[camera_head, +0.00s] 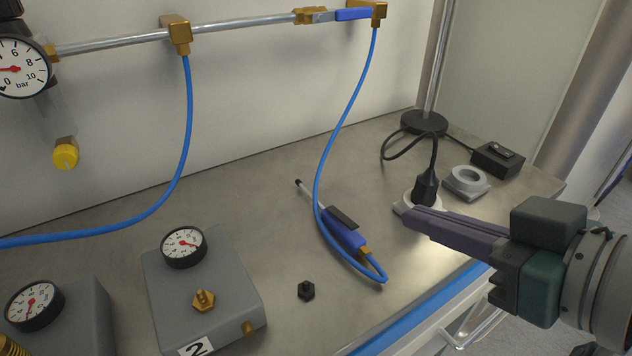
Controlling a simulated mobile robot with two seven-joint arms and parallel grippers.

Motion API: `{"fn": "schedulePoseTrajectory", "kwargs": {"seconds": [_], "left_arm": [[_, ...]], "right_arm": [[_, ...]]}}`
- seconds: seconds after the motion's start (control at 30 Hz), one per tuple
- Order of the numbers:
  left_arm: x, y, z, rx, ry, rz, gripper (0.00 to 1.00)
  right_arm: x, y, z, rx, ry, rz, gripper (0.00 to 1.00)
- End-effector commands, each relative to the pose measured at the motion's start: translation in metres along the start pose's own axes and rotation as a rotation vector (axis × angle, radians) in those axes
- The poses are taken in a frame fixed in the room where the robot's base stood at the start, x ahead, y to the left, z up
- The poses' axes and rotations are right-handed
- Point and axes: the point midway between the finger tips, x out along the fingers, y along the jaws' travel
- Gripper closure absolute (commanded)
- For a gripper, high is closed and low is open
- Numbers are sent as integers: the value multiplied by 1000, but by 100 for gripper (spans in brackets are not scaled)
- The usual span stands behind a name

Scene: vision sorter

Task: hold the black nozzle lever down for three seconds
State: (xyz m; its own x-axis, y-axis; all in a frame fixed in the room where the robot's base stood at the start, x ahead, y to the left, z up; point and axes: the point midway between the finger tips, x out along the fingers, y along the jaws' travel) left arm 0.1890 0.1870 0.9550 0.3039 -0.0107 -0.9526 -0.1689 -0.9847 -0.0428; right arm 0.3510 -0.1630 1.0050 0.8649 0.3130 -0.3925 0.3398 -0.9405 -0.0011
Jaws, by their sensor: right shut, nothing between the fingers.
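The blue air nozzle (350,238) lies on the metal worktop with its thin silver tube pointing up and left. Its black lever (343,218) lies along the upper side of the blue body, and I see nothing pressing on it. A blue hose joins the nozzle's brass end. My right gripper (408,218) comes in from the right. Its long fingers are shut and empty, with their tips to the right of the lever and clear of it. My left gripper is not in view.
A black plug (426,186) stands in a grey ring just behind my right fingertips. An empty grey ring (465,182) and a black box (498,159) are behind. A black fitting (306,290) and grey gauge block (218,285) lie left. The blue hose (350,105) hangs from the pipe.

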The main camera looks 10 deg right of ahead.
Motion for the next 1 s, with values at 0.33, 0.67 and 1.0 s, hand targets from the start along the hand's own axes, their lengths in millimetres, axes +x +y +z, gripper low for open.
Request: {"fn": "schedulePoseTrajectory", "kwargs": {"seconds": [0.33, 0.67, 1.0], "left_arm": [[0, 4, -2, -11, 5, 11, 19], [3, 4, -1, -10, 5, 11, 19], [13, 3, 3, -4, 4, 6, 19]], "right_arm": [[0, 0, 0, 0, 1, -3, 100], [34, 0, 0, 0, 4, 0, 100], [101, 0, 0, -1, 3, -1, 100]]}}
